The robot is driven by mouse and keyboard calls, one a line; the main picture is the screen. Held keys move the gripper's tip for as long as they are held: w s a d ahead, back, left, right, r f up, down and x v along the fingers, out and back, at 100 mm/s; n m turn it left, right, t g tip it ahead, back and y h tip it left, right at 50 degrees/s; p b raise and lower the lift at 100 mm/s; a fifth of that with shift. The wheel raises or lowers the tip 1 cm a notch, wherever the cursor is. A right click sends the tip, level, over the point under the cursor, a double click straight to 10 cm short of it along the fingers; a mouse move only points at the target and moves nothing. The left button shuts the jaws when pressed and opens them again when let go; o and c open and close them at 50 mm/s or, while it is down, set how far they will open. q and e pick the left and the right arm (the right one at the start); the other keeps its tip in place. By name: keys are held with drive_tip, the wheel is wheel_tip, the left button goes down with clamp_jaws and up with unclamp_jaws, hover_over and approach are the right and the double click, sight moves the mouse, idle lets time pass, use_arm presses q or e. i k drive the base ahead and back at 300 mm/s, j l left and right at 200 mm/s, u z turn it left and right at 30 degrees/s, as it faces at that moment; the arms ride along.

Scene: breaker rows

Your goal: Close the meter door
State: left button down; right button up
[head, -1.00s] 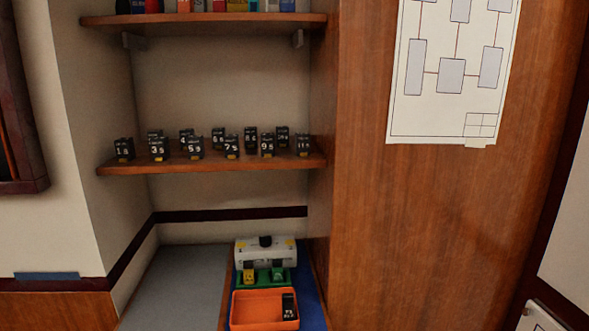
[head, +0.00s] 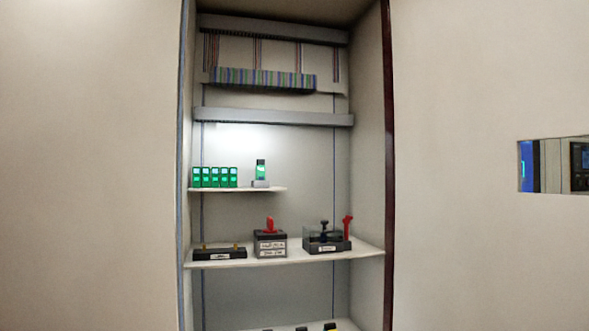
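No meter door can be made out for certain in the head view. An open, lit recess stands in the middle. On its short upper shelf (head: 270,189) is a row of several small devices with green faces (head: 215,177). A single green-faced device (head: 261,170) stands on a grey base to their right. I cannot tell whether any of these is the meter. Neither of my grippers shows.
The lower shelf (head: 290,263) holds a black block with brass posts (head: 220,254), a dark box with a red handle (head: 270,244) and a clear-sided box with a black knob (head: 326,241). Plain walls flank the recess; an opening (head: 555,165) shows at right.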

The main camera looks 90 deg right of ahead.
sight(474, 81)
drive_tip(key=k+l+z, duration=0.15)
drive_tip(key=z, duration=0.3)
drive_tip(key=k+l+z, duration=0.3)
drive_tip(key=z, duration=0.15)
drive_tip(key=k+l+z, duration=0.2)
drive_tip(key=z, duration=0.25)
drive_tip(key=k+l+z, duration=0.1)
drive_tip(key=l+z, duration=0.3)
drive_tip(key=k+l, duration=0.1)
drive_tip(key=l, duration=0.4)
drive_tip(key=k+l+z, duration=0.1)
drive_tip(key=l, duration=0.85)
drive_tip(key=k+j, duration=0.25)
drive_tip(key=j, duration=0.15)
